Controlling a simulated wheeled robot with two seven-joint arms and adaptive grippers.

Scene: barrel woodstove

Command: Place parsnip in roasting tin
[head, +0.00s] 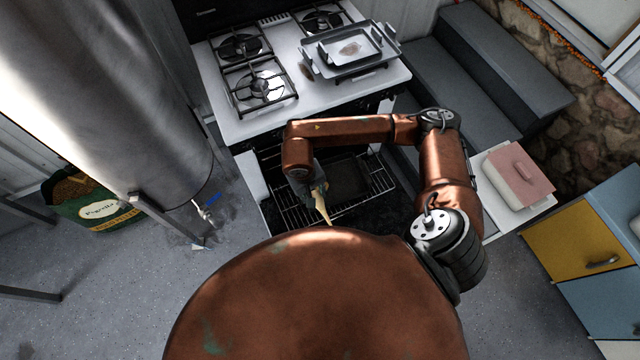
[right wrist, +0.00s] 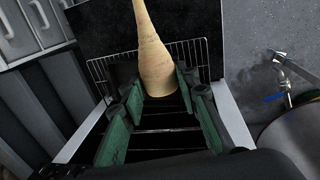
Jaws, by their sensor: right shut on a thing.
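A cream-coloured parsnip (head: 322,207) is held in my right gripper (head: 318,188), above the pulled-out oven rack. In the right wrist view, the parsnip (right wrist: 155,55) lies between the green fingers of the gripper (right wrist: 160,88), its thick end towards the palm. A dark flat tin (head: 349,180) sits on the rack, to the right of the gripper. Grey tins, one inside another (head: 345,62), stand on the stove top with a small brownish thing in the upper one. I cannot tell which is the roasting tin. My left gripper is not in view.
The wire rack (head: 290,215) sits in the open oven below the white stove top (head: 285,110) with its burners (head: 260,86). A pink-lidded box (head: 518,175) stands at the right. A large metal barrel (head: 110,90) and a green sack (head: 95,208) are at the left.

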